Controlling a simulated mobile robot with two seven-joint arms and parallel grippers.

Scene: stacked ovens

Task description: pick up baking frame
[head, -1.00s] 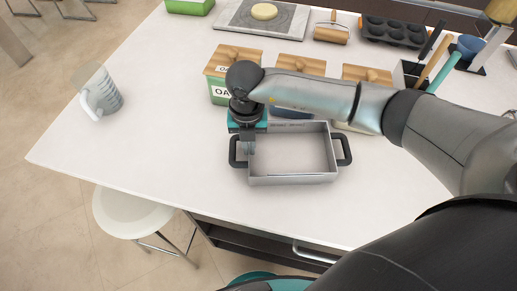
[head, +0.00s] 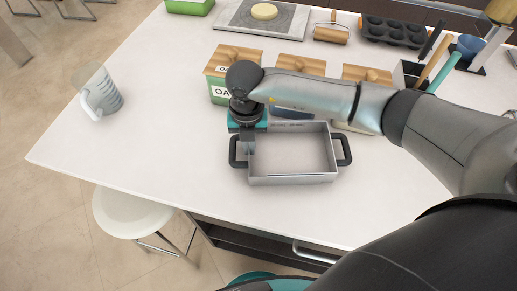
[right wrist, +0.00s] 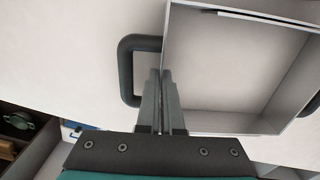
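The baking frame (head: 290,180) is a rectangular grey metal frame with a black handle at each short end, lying flat on the white counter. My right gripper (head: 249,146) points down at its left end, beside the left handle (head: 238,152). In the right wrist view, the two fingers (right wrist: 161,85) are close together with the thin left wall of the baking frame (right wrist: 220,122) between their tips. The handle (right wrist: 127,70) is just left of the fingers. The fingers hide part of that wall. My left gripper is not in view.
Wooden-lidded canisters (head: 233,60) stand just behind the baking frame, close to my right arm. A measuring jug (head: 100,95) is at the left. A muffin tin (head: 393,32) and a rolling pin (head: 331,33) lie at the back. The counter left and front is clear.

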